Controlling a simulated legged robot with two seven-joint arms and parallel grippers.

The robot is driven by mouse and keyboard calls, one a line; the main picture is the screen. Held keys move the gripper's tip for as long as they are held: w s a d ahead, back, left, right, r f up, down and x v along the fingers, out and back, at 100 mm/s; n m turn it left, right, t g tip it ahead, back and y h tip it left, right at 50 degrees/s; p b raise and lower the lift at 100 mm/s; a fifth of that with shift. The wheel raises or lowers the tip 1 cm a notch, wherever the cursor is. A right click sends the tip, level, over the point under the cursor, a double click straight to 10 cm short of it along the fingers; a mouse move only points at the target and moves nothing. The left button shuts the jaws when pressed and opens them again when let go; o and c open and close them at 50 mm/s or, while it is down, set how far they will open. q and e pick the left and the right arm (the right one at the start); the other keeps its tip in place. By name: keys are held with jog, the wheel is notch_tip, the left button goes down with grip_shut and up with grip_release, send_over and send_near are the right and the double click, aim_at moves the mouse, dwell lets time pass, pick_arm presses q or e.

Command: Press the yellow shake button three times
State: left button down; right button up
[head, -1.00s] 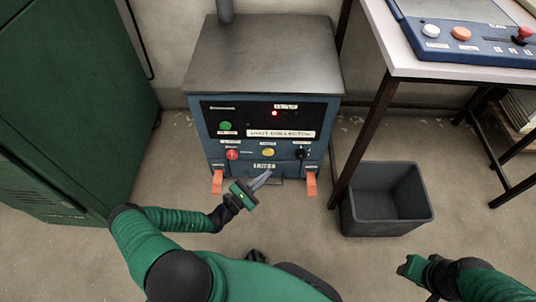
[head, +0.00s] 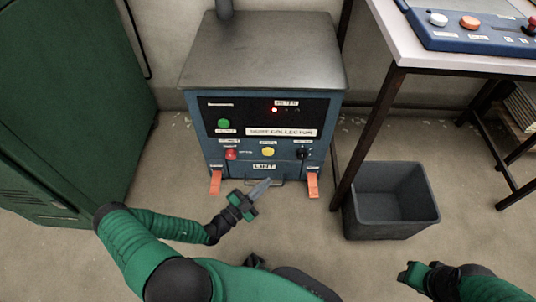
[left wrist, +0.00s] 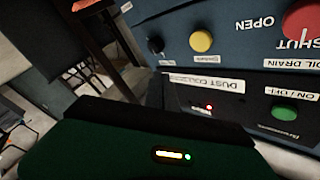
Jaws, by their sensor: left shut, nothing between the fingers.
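A green button (head: 224,123) and a lit red lamp (head: 275,110) are higher on the panel. Orange pedals (head: 313,185) stick out low on the machine. A grey bin (head: 390,228) and a table (head: 420,61) stand right. A green cabinet (head: 75,90) stands left.

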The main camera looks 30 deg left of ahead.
pick_arm(q)
jog(key=shift+w, duration=0.1)
jog(key=w+a+b, duration=0.3)
jog(key=w+a, duration=0.1)
jog(key=w, duration=0.3)
jog(key=shift+w+a, duration=0.15)
jog(key=shift+a, duration=0.15)
jog(key=shift+w, duration=0.1)
dwell(2.0)
jog(key=shift+w+a+r, duration=0.1)
jog(key=shift+w+a, duration=0.1)
jog(key=shift+w, duration=0.05)
